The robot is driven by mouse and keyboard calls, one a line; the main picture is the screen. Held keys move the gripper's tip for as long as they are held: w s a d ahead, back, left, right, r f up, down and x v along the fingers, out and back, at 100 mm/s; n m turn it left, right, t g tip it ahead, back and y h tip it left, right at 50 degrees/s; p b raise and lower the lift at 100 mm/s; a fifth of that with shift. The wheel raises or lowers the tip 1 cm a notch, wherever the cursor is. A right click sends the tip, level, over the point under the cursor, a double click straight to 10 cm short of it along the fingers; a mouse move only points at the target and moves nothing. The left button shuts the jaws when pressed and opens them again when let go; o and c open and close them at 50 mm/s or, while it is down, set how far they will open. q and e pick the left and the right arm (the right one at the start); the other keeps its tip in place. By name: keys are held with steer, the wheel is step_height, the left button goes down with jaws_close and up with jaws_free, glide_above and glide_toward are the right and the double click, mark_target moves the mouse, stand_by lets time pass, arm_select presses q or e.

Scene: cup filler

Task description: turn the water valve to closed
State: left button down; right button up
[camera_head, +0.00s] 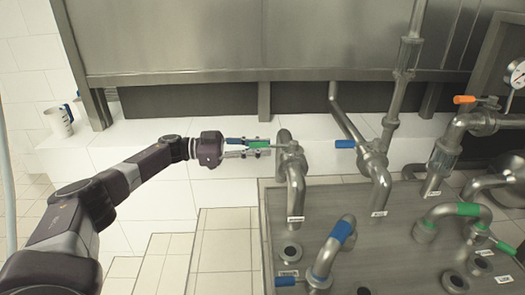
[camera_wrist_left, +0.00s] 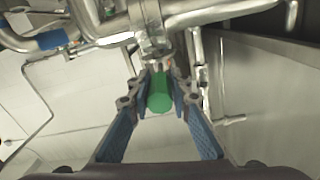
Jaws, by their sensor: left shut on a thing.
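A valve with a green handle (camera_head: 259,144) sits on a metal pipe (camera_head: 294,172) at the left of the pipework in the head view. The handle sticks out sideways to the left, across the downward pipe. My left gripper (camera_head: 264,148) reaches it from the left and is shut on the handle. The fingertips partly hide the handle's base. No label naming the water valve can be read. My right gripper is not in view.
Other valves have a blue handle (camera_head: 345,144), another blue handle (camera_head: 286,281) and an orange handle (camera_head: 464,99). A pressure gauge (camera_head: 517,75) is at the right. A mug (camera_head: 58,121) stands on the white ledge at the left. A metal panel (camera_head: 250,40) is behind.

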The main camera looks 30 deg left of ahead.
arm_select(q)
steer(key=shift+r, duration=0.15)
steer(key=c, duration=1.7)
jaws_free()
steer(key=shift+w, duration=0.1)
steer(key=shift+c, duration=0.2)
steer(key=v, duration=1.2)
